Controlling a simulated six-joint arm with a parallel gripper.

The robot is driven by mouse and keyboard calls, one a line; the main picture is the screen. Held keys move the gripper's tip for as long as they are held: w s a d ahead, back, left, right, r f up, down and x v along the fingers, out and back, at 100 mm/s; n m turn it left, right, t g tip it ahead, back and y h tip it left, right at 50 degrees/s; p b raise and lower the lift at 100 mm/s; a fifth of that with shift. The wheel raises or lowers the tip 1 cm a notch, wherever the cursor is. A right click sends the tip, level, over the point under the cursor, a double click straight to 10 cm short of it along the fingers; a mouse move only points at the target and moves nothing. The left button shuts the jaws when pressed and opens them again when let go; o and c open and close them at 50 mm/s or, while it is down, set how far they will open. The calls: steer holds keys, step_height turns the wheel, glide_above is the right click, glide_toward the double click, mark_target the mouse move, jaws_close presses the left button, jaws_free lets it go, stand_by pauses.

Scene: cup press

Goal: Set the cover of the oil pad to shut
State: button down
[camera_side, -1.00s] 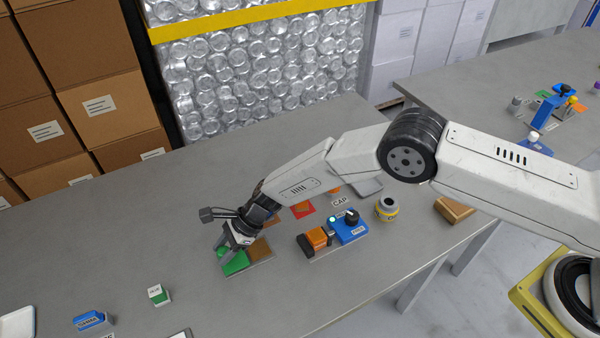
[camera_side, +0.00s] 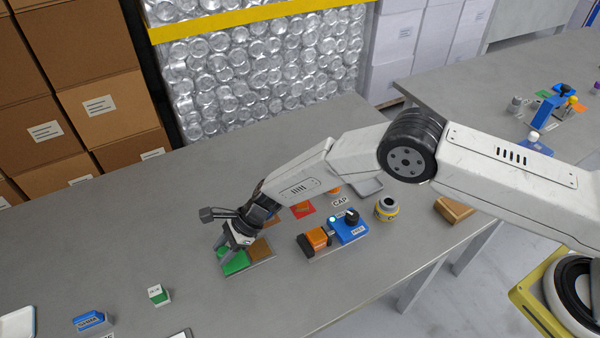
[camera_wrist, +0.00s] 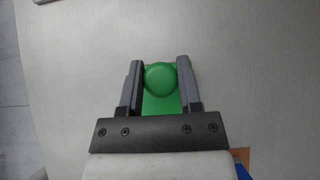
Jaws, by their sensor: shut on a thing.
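The oil pad's unit lies flat on the grey table in the side view. Its green cover (camera_side: 234,263) is over the left part, and the brown pad (camera_side: 260,250) shows bare to the right of it. My gripper (camera_side: 228,244) is low at the cover's far left end. In the wrist view my gripper (camera_wrist: 160,82) is shut on the round green knob (camera_wrist: 160,77), with a finger on each side. The green cover (camera_wrist: 161,105) shows below the knob between the fingers. My gripper hides part of the unit.
An orange block (camera_side: 317,237) and a blue unit with a black knob (camera_side: 348,228) stand to the right. A yellow-grey round cup (camera_side: 387,208) is farther right. A small green-white block (camera_side: 158,295) and a blue block (camera_side: 90,320) stand at lower left.

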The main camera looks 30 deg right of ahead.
steer(key=shift+d, duration=3.55)
steer(key=shift+c, duration=1.4)
jaws_free()
steer(key=shift+r, duration=0.1)
steer(key=v, duration=0.7)
steer(key=shift+d+r, duration=0.25)
steer(key=shift+d, duration=0.1)
